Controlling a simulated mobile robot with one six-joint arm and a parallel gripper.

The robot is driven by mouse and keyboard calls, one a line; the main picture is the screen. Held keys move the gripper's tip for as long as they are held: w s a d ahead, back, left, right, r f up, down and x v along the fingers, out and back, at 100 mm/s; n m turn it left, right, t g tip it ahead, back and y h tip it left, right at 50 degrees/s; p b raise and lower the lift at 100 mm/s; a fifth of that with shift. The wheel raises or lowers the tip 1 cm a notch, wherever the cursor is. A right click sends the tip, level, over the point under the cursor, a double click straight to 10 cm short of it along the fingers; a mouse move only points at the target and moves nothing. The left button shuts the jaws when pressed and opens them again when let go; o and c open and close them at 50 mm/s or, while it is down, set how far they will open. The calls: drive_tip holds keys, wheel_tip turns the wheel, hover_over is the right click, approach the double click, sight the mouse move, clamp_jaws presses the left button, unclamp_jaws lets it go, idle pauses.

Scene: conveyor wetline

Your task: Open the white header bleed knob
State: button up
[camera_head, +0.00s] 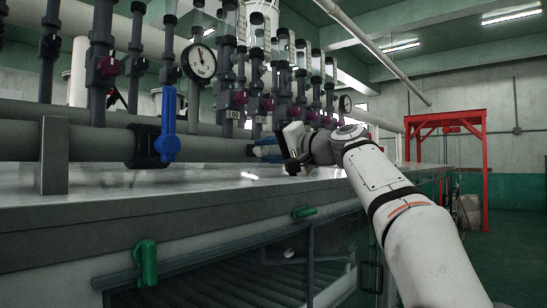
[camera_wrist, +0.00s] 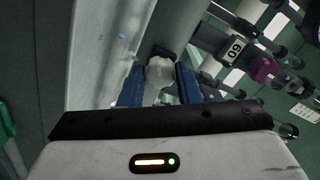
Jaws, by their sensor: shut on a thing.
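The white knob (camera_wrist: 160,73) shows in the wrist view between the two blue fingers of my gripper (camera_wrist: 159,84). The fingers are shut on its sides. A dark part sits just behind the knob, against a thick grey pipe. In the head view my gripper (camera_head: 259,151) reaches left to the pipework above the bench, below the row of valves. How far the knob is turned cannot be told.
A large blue valve handle (camera_head: 167,126) hangs on the near pipe at left. Several grey valves with purple knobs (camera_head: 240,97) stand above my gripper. A number plate (camera_wrist: 234,49) is close by on the right. The metal bench top (camera_head: 190,184) lies below.

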drive_tip(key=shift+s+r+n+b, duration=0.1)
drive_tip(key=shift+n+b, duration=0.2)
drive_tip(key=shift+n, duration=0.5)
drive_tip(key=shift+r, duration=0.1)
drive_tip(key=o, duration=0.8)
drive_tip(key=shift+a, duration=0.2)
drive_tip(key=shift+o, duration=0.9)
drive_tip(key=shift+d, duration=0.1)
drive_tip(key=shift+f, duration=0.2)
